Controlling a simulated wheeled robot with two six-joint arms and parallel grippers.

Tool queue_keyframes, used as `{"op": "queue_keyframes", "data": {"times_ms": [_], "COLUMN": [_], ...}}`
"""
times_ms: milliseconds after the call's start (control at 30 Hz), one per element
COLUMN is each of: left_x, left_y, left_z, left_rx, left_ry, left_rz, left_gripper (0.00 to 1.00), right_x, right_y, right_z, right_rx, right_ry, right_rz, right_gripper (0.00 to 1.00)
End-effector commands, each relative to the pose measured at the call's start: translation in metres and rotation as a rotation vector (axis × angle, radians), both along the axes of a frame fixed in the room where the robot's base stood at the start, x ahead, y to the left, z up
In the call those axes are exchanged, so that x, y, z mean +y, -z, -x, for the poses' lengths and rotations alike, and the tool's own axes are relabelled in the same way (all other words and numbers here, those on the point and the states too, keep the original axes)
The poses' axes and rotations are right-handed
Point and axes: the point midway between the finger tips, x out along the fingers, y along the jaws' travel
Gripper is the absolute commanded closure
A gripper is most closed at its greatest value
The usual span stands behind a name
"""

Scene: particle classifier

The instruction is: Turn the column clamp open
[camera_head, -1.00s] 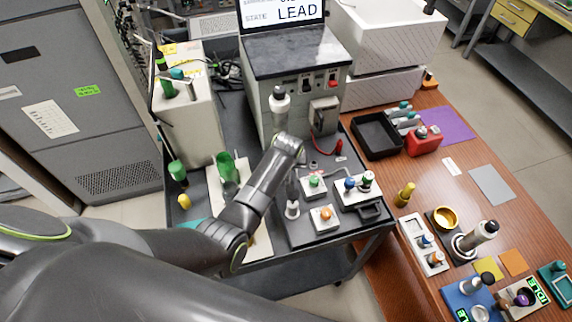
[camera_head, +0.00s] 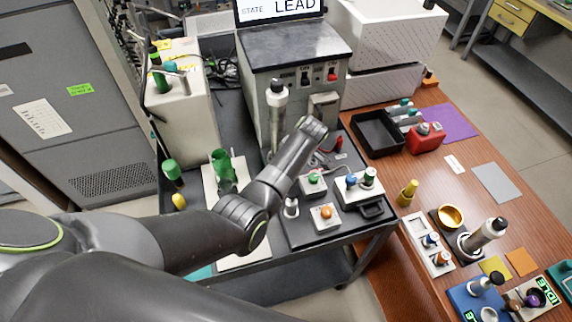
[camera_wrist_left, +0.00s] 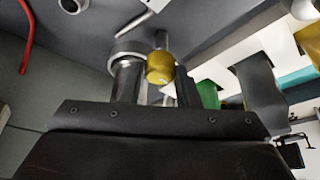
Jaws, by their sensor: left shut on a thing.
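The column (camera_head: 277,112), a silver upright cylinder with a dark cap, stands at the front of the grey machine. In the left wrist view a metal ring of the clamp (camera_wrist_left: 128,52) sits around a metal cylinder, with a yellow knob (camera_wrist_left: 160,68) beside it. My left gripper (camera_wrist_left: 172,85) is shut on the clamp at the knob; the exact finger contact is partly hidden. In the head view my left wrist is just right of the column's lower part and hides the fingers. My right gripper is not in view.
The grey machine (camera_head: 290,52) rises behind the column. Small switch blocks with a green button (camera_head: 313,178) and an orange button (camera_head: 326,212) lie close in front. A black tray (camera_head: 378,133) is on the wooden table.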

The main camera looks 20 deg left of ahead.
Motion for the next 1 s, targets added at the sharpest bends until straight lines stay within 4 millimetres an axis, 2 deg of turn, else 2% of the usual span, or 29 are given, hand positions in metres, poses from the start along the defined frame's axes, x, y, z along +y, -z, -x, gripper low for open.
{"op": "queue_keyframes", "data": {"times_ms": [100, 400, 900, 933, 1000], "left_x": [-0.0004, -0.0003, -0.0004, -0.0005, -0.0004], "left_y": [0.0014, 0.0001, -0.0007, -0.0007, -0.0006], "left_z": [-0.0014, -0.0019, -0.0017, -0.0016, -0.0017], "left_rx": [-0.002, -0.003, -0.002, -0.002, -0.002], "left_ry": [-0.067, -0.166, -0.184, -0.184, -0.184], "left_rz": [0.001, 0.001, 0.002, 0.002, 0.002], "left_gripper": [0.94, 0.94, 0.94, 0.7, 0.61], "right_x": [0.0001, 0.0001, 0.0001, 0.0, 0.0], "right_y": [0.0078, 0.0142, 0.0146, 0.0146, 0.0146], "right_z": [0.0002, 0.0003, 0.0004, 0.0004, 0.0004], "right_rx": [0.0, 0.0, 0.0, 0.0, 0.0], "right_ry": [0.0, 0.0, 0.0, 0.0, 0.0], "right_rz": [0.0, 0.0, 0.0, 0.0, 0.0], "right_gripper": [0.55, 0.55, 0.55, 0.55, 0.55]}}
